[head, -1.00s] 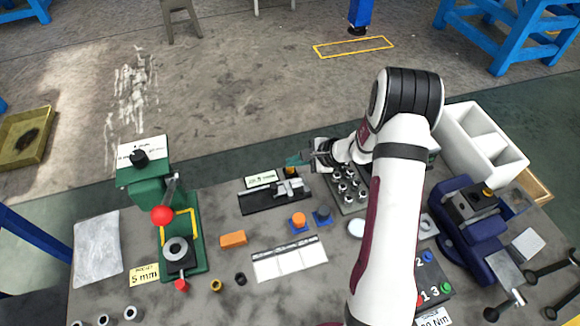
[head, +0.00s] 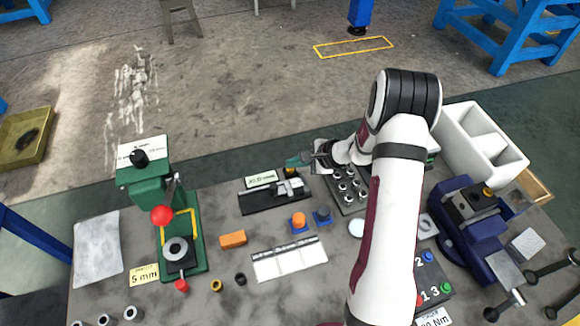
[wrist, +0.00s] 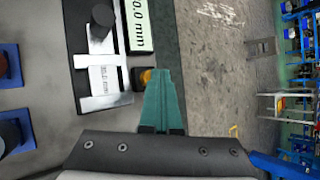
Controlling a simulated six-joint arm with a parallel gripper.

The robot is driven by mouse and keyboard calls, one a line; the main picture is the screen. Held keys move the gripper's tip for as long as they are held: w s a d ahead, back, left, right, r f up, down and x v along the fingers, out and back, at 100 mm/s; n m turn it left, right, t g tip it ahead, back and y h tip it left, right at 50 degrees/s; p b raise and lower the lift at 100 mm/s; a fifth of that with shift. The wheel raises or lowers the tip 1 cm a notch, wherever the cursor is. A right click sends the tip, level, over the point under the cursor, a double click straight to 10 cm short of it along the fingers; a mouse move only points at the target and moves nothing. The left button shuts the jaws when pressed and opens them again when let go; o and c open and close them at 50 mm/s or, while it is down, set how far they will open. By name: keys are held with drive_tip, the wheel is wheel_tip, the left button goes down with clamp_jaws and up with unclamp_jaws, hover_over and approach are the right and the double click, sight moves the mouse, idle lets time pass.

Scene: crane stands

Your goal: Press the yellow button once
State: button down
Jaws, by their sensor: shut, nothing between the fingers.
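The yellow button (wrist: 147,76) is a small rounded orange-yellow cap on a dark base, beside the caliper-like gauge. In the wrist view it is partly hidden by the teal fingers of my gripper (wrist: 161,72). In the head view, only a small bit of it shows just below the fingertips. My gripper (head: 292,162) is shut and empty, with its tips right at the button. I cannot tell whether they touch it. The gauge (head: 275,195) has a black base and a metal slider, with a white readout (wrist: 136,22) next to it.
A rack of metal pieces (head: 347,189) lies right of the gripper. A green press (head: 178,235) with a red ball handle stands at left.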

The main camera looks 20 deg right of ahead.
drive_tip(key=shift+r, duration=0.75)
drive_tip(key=shift+r, duration=0.15)
drive_tip(key=shift+r, duration=2.4)
drive_tip(key=s+a+r+n+g, duration=0.4)
drive_tip(key=s+a+r+n, duration=0.3)
drive_tip(key=s+a+r, duration=0.6)
drive_tip(key=s+d+n+g+h, duration=0.2)
drive_tip(key=s+n, duration=0.4)
drive_tip(key=s, duration=1.5)
drive_tip(key=shift+f+g+h, duration=0.25)
drive_tip(key=shift+g+h, duration=0.25)
drive_tip(key=shift+h, duration=0.7)
